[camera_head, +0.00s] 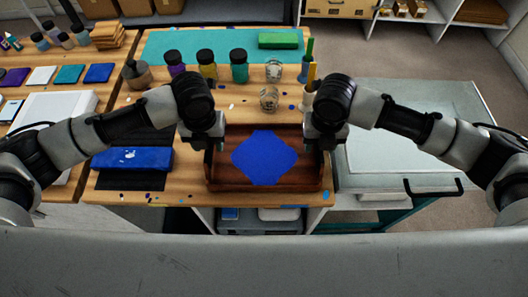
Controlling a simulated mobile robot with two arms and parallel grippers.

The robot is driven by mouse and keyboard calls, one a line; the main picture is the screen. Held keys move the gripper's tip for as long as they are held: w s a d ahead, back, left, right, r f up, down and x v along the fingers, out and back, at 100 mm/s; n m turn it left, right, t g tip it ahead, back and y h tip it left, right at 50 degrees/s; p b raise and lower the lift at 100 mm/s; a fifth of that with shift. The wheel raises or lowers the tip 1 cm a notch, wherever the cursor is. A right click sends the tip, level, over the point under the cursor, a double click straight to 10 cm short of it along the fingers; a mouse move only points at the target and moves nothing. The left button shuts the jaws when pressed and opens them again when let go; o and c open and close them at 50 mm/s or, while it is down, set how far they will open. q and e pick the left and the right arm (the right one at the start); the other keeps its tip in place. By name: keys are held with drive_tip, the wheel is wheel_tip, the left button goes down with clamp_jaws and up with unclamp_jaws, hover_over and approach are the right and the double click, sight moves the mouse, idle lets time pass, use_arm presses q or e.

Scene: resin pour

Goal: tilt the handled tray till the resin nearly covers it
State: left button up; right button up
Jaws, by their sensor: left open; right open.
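The handled tray (225,172) is brown wood and sits near the front edge of the wooden table. A blue resin pool (264,157) lies in its middle, with bare wood around it on all sides. The tray looks level. My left gripper (209,150) is open at the tray's left end. My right gripper (322,148) is open at the tray's right end. The grippers hide the tray's end handles, so I cannot tell whether the fingers are around them or touching them.
Dark-capped bottles (207,66), small cups (268,98) and a green block (278,40) stand behind the tray. A blue slab (132,158) on a black mat lies to the left. A pale cart (395,160) with a black handle stands to the right.

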use_arm(q)
drive_tip(key=shift+f, duration=0.4)
use_arm(e)
drive_tip(key=shift+f, duration=0.45)
use_arm(q)
clamp_jaws()
use_arm(e)
clamp_jaws()
